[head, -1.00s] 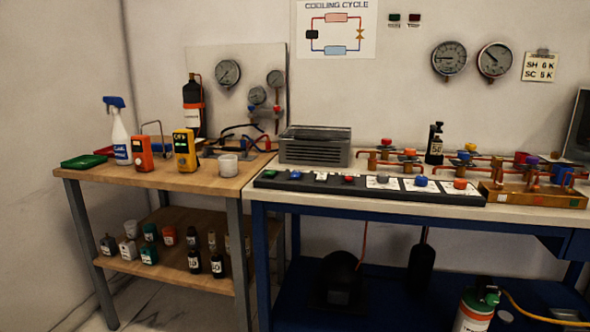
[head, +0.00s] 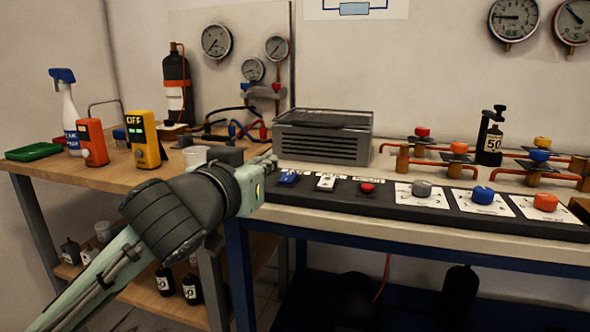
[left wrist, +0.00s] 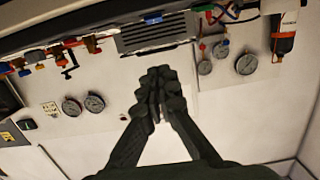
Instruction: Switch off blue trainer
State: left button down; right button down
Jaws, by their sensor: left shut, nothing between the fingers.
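The blue-framed trainer bench (head: 400,255) carries a black control strip (head: 390,205) along its front edge. On the strip are a blue switch (head: 288,178), a white switch (head: 325,183), a red button (head: 367,188), and grey (head: 422,188), blue (head: 482,195) and orange (head: 546,202) knobs. My left gripper (head: 268,163) is over the strip's left end, just left of the blue switch, and hides the green switch there. I cannot tell if it touches. The left wrist view shows its fingers (left wrist: 158,82) together and empty. My right gripper is out of view.
A grey finned unit (head: 322,138) stands behind the strip. The wooden table (head: 100,178) at left holds orange and yellow meters (head: 145,140), a spray bottle and a green tray.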

aim_at(286, 181)
pick_arm(q)
jog(key=shift+s+r, duration=0.2)
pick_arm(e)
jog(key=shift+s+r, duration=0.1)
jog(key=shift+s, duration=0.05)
